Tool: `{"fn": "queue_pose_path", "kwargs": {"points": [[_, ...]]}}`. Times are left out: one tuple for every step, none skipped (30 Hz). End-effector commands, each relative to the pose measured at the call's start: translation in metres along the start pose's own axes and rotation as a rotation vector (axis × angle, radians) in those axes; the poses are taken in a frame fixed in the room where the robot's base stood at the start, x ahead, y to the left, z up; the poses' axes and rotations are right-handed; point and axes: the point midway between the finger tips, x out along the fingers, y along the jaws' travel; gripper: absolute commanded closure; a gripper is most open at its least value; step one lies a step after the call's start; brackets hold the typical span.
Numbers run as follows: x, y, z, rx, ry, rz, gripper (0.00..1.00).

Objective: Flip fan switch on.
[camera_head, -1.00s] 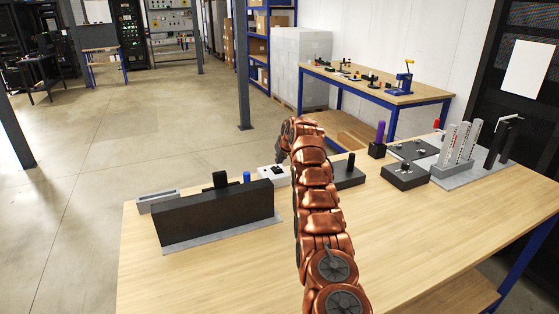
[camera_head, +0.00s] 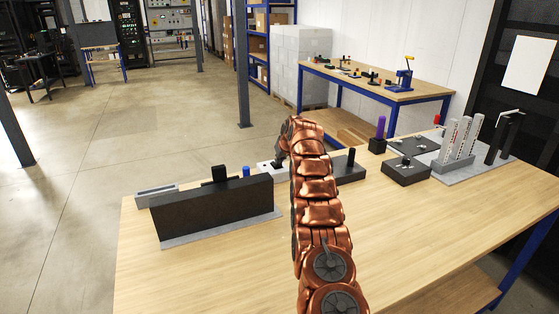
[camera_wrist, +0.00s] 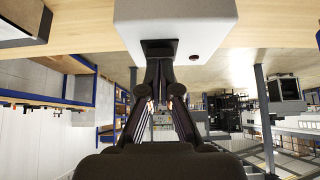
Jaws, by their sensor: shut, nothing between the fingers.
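A white box (camera_wrist: 205,25) with a black switch piece (camera_wrist: 158,46) and a small red dot fills the top of the wrist view, which looks upside down. In the head view the white box (camera_head: 266,168) stands on the wooden table, partly hidden by my arm. My gripper (camera_wrist: 160,64) is shut and empty, its fingertips at the black switch piece. I cannot tell whether they touch it, or which way the switch is set. In the head view my gripper (camera_head: 281,150) is just above the box, its tips hard to make out.
A tall dark panel (camera_head: 215,210) on a grey base stands left of my arm. A dark block with a peg (camera_head: 349,170) is close on the right. Further right are a dark box (camera_head: 405,171) and upright slotted holders (camera_head: 460,138). The table's front middle is clear.

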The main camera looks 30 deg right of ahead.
Motion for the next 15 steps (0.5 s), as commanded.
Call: {"fn": "queue_pose_path", "kwargs": {"points": [[0.0001, 0.0001, 0.0001, 0.000, 0.000, 0.000, 1.00], [0.0005, 0.0001, 0.0004, 0.000, 0.001, 0.000, 1.00], [0.0011, 0.0002, 0.0009, 0.000, 0.002, 0.000, 1.00], [0.0018, 0.0002, 0.0014, 0.000, 0.004, 0.000, 1.00], [0.0026, 0.0001, 0.0020, 0.000, 0.006, 0.000, 1.00], [0.0037, 0.0001, 0.0028, 0.000, 0.010, 0.000, 1.00], [0.0046, 0.0001, 0.0035, 0.000, 0.014, 0.000, 1.00], [0.0055, 0.0002, 0.0042, 0.000, 0.018, 0.000, 1.00], [0.0067, 0.0001, 0.0052, 0.000, 0.024, 0.000, 1.00], [0.0073, 0.0002, 0.0057, -0.001, 0.028, 0.000, 1.00], [0.0077, 0.0002, 0.0060, -0.001, 0.033, 0.000, 1.00], [0.0081, 0.0003, 0.0065, -0.001, 0.039, 0.000, 1.00], [0.0082, 0.0003, 0.0068, -0.001, 0.044, 0.000, 1.00], [0.0083, 0.0004, 0.0070, -0.001, 0.048, 0.000, 1.00], [0.0081, 0.0005, 0.0073, -0.001, 0.055, 0.000, 1.00]]}}
